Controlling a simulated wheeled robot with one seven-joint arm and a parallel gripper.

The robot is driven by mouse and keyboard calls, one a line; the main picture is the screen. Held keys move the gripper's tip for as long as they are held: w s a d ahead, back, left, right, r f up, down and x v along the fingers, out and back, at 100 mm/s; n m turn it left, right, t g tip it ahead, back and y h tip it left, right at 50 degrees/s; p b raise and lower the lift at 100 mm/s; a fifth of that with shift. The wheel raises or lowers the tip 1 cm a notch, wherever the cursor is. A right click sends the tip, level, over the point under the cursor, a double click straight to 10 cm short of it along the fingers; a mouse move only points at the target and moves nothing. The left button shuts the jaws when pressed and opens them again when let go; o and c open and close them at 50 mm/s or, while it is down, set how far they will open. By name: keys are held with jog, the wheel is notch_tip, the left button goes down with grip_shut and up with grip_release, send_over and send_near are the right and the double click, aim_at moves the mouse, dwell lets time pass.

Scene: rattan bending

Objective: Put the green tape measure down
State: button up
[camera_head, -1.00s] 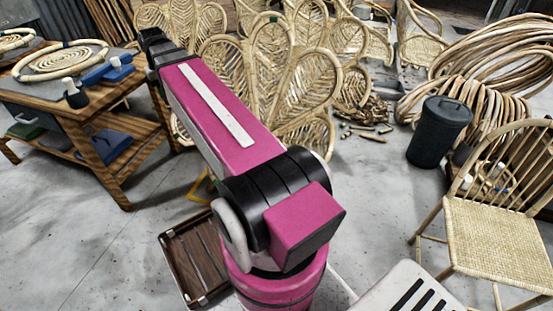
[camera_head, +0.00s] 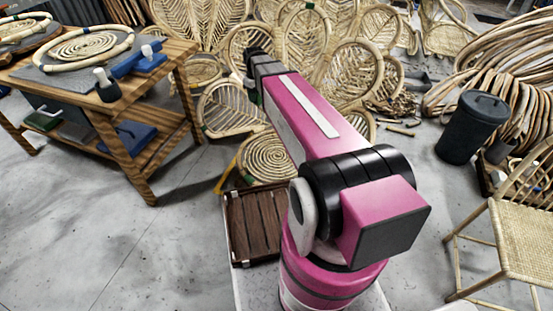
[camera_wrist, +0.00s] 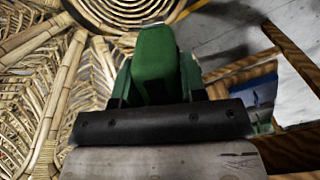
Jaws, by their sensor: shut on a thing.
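The green tape measure (camera_wrist: 155,62) is in the middle of the wrist view, held at the end of my gripper (camera_wrist: 158,95). My gripper is shut on it, and the black and grey gripper parts cover its near side. In the head view my arm reaches away, and its dark end is in front of the woven rattan chair backs. The tape measure cannot be made out clearly there.
A wooden workbench (camera_head: 180,92) with rattan coils, blue tools and a lower shelf stands at left. A slatted wooden crate (camera_head: 255,228) and a round coiled rattan seat (camera_head: 268,158) are near my arm. A dark bin (camera_head: 472,127) and a chair (camera_head: 515,240) stand right. Floor at lower left is clear.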

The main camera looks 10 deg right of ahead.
jog(key=w+a+f+n, duration=0.25)
jog(key=f+n, duration=0.25)
jog(key=f, duration=1.2)
jog(key=n, duration=0.4)
send_over(264, 154)
notch_tip(264, 154, down, 21)
jog(key=shift+s+d+f, duration=0.1)
jog(key=shift+f, duration=1.95)
jog(key=shift+f, duration=0.15)
jog(key=o, duration=1.1)
jog(key=shift+c, duration=0.2)
